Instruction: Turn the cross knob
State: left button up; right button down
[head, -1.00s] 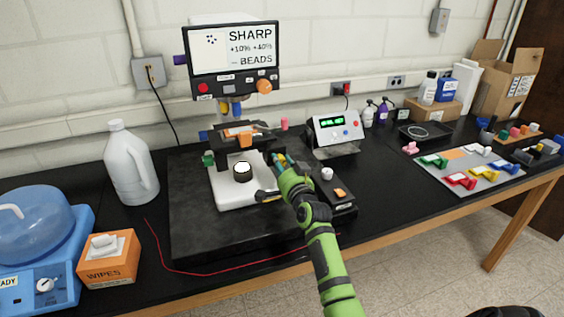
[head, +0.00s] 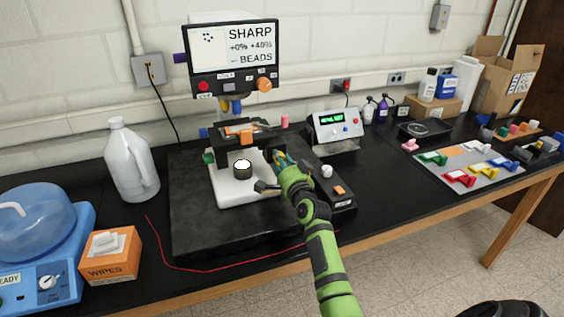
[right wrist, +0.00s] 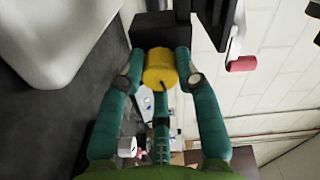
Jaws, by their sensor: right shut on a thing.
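A yellow round knob (right wrist: 159,68) with a dark mark on its end fills the middle of the right wrist view, mounted on a black block (right wrist: 152,28). My right gripper (right wrist: 160,62) is shut on it, with teal fingers on both sides and a third one below. In the head view, my right gripper (head: 278,157) reaches the right side of the microscope's stage (head: 238,138), and its fingers hide most of the knob. The screen (head: 233,46) above reads "SHARP", "+0% +40%" and "BEADS" with an arrow. The left gripper is out of view.
A white jug (head: 131,163) and wipes box (head: 110,256) stand left. A red line (head: 205,271) runs along the front.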

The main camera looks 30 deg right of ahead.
jog(key=c, duration=0.9)
grip_release()
jog(key=shift+a+f, duration=0.25)
jog(key=shift+f, duration=0.15)
jog(key=shift+r, duration=0.2)
jog(key=v, duration=1.2)
